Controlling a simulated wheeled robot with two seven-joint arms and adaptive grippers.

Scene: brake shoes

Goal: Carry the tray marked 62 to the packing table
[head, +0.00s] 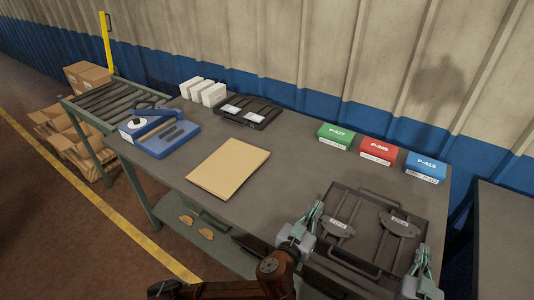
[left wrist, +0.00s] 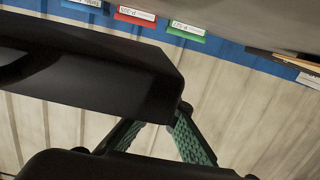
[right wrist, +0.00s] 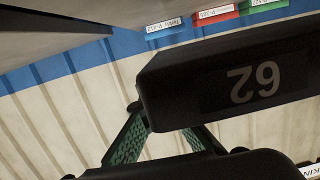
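A black tray (head: 333,262) with handles lies at the near right of the grey workbench (head: 290,190) and holds two grey brake shoes (head: 397,223). The number 62 is on its dark side in the right wrist view (right wrist: 253,82). My left gripper (head: 305,225) is at the tray's left side, my right gripper (head: 420,268) at its right side. In the left wrist view (left wrist: 160,125) and the right wrist view (right wrist: 160,122) the green fingers converge toward the tray, but their tips are hidden behind it. I cannot tell whether either gripper has closed on it.
Green (head: 336,136), red (head: 379,151) and blue (head: 426,167) boxes stand along the back edge. A cardboard sheet (head: 228,167), blue fixture (head: 168,139), another black tray (head: 268,118) and white boxes (head: 204,92) lie further left. A dark table (head: 505,235) stands right, beyond a gap.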

